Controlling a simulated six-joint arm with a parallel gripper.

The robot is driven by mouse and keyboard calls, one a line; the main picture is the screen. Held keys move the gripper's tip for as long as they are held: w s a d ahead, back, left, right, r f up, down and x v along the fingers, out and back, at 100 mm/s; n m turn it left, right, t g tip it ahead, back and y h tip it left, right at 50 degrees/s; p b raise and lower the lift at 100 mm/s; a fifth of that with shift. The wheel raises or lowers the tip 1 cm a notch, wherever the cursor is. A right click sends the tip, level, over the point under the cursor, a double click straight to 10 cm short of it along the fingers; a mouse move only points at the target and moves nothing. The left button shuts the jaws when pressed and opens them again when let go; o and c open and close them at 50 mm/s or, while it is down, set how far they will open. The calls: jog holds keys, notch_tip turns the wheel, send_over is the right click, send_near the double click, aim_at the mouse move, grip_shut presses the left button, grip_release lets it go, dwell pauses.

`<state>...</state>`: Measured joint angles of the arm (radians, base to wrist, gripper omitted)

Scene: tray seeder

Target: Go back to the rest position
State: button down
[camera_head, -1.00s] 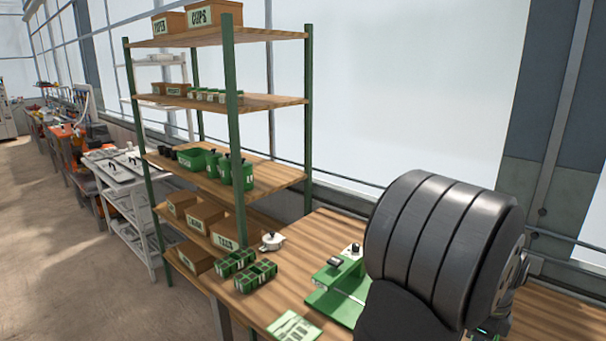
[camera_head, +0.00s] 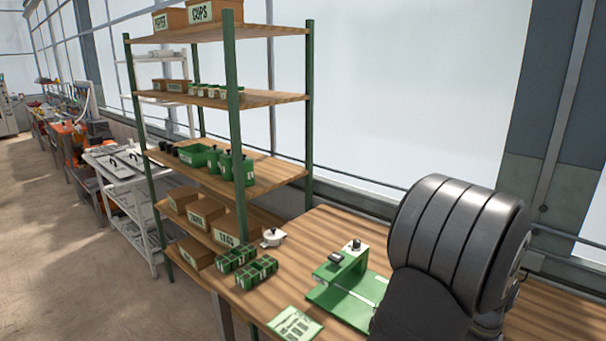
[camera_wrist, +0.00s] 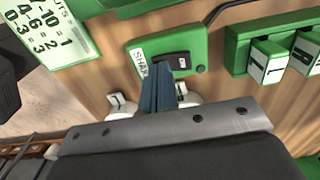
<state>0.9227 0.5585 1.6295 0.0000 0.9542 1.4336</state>
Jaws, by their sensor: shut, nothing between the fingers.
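My gripper (camera_wrist: 160,84) shows in the wrist view as two blue-grey fingers held together, with nothing between them. It is over a green unit (camera_wrist: 198,52) with a black switch and a white label that reads like "SHAKE". I cannot tell whether the fingertips touch the unit or are apart from it. In the head view, my dark arm covers the lower right and my gripper is hidden. The green tray seeder (camera_head: 325,290) stands on the wooden bench (camera_head: 285,290), just left of my arm.
A printed card (camera_head: 294,323) lies at the bench's front. Green cell trays (camera_head: 255,272) and a white pot (camera_head: 273,238) stand left of the seeder. A tall shelf (camera_head: 235,125) with boxes and green containers rises behind them. Bare bench shows right of my arm.

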dwell(0.4)
notch_tip(320, 180, up, 6)
jog(key=shift+r, duration=0.2)
jog(key=shift+f, duration=0.2)
notch_tip(320, 180, down, 5)
jog(key=shift+f, duration=0.35)
jog(key=w+d+r, duration=0.1)
jog(key=r, duration=0.6)
jog(key=w+d+r+g+y, duration=0.1)
jog(key=w+d+r, duration=0.1)
jog(key=r, duration=0.6)
